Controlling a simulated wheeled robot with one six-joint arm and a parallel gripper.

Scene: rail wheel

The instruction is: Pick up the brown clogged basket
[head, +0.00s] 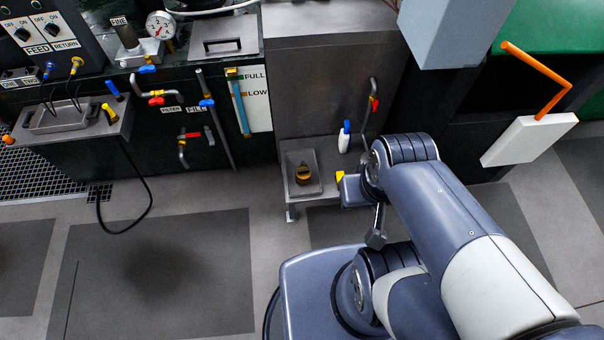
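The brown basket (304,174) is a small, round, yellow-brown thing in a shallow grey metal tray (290,184), low at the middle of the head view. A thin darker shape stands up from it, perhaps its handle. I cannot make out the clogging at this size. My arm comes in from the lower right. My gripper (376,237) seems to be the dark metal end hanging below the wrist, to the right of and below the basket in the picture, apart from it. Whether its fingers are open or shut does not show.
A white bottle with a blue cap (344,137) stands behind the tray, right of the basket. A yellow-tipped part (340,176) shows between tray and wrist. Pipes with coloured valves line the dark wall (110,165). A white block with an orange bent rod (528,140) is at right.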

